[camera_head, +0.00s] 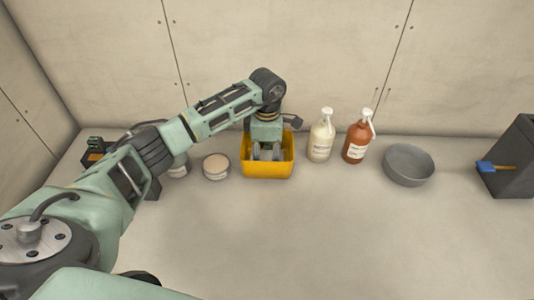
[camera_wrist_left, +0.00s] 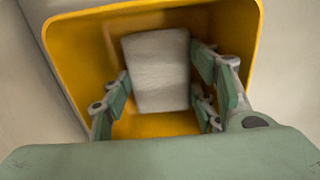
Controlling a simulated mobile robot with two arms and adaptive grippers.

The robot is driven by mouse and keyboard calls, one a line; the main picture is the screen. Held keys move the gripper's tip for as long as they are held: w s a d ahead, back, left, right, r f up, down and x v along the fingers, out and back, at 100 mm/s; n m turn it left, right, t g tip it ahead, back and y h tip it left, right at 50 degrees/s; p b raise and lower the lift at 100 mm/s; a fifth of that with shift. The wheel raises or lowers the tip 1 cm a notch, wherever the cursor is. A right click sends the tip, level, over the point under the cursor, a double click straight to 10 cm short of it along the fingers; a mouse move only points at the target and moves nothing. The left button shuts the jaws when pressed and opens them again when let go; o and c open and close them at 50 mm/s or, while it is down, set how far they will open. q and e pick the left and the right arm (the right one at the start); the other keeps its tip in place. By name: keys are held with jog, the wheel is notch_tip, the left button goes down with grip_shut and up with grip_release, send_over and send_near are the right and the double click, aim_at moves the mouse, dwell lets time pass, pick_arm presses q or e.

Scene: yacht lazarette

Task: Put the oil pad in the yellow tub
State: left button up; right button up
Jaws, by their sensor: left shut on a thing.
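The yellow tub (camera_head: 268,171) stands on the counter near the back wall, and it fills much of the left wrist view (camera_wrist_left: 71,45). My left gripper (camera_head: 267,151) points down into the tub. In the left wrist view its fingers (camera_wrist_left: 163,95) are on both sides of the oil pad (camera_wrist_left: 157,70), a pale whitish-grey block. The gripper is shut on the pad, which is within the tub's walls. I cannot tell whether the pad touches the tub's floor. My right gripper is not in view.
A round tin (camera_head: 216,167) stands left of the tub, with another can (camera_head: 178,167) beside it. A cream pump bottle (camera_head: 321,137), a brown pump bottle (camera_head: 357,138) and a grey bowl (camera_head: 409,165) stand to the right. A dark grey box (camera_head: 510,160) is far right. The front counter is clear.

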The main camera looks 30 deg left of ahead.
aim_at(267, 158)
pick_arm(q)
jog(key=o, duration=0.7)
jog(key=shift+f, duration=0.15)
jog(key=shift+o, duration=1.2)
jog(key=shift+r, duration=0.4)
notch_tip(267, 158, up, 12)
jog(key=b, duration=0.3)
jog(key=shift+f, duration=0.2)
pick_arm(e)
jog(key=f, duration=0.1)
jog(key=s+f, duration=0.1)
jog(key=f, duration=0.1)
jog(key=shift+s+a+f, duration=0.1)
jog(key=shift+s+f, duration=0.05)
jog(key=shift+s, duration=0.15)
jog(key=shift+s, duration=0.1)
